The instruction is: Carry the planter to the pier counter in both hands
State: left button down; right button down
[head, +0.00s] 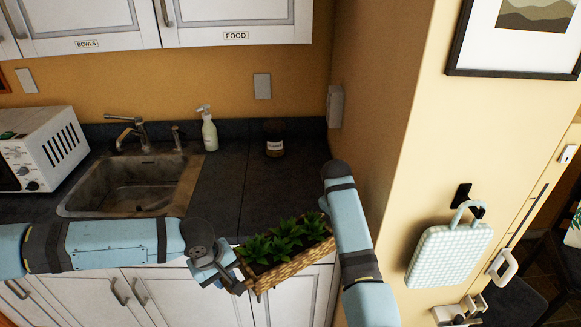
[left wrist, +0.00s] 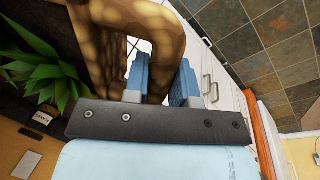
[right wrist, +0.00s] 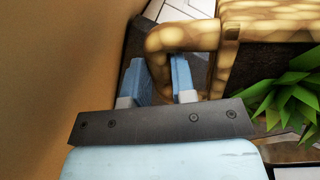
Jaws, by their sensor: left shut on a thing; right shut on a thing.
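The planter (head: 294,266) is a tan, wood-toned box with dark soil and spiky green plants. It is in front of the dark counter's edge in the head view, slightly tilted in the picture. My left gripper (left wrist: 165,78) is shut on the handle at its left end. My right gripper (right wrist: 160,78) is shut on the handle at its right end; in the head view my right arm hides that grip. The dark counter (head: 222,190) has bare top right of the sink. No label shows whether it is the pier counter.
A sink (head: 130,187), white soap bottle (head: 209,132) and dark jar (head: 274,140) are on the counter, with a microwave (head: 40,150) at left. A yellow wall (head: 378,110) stands close to my right arm. A checked bag (head: 448,254) hangs from it.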

aim_at(284, 198)
jog(key=i, duration=1)
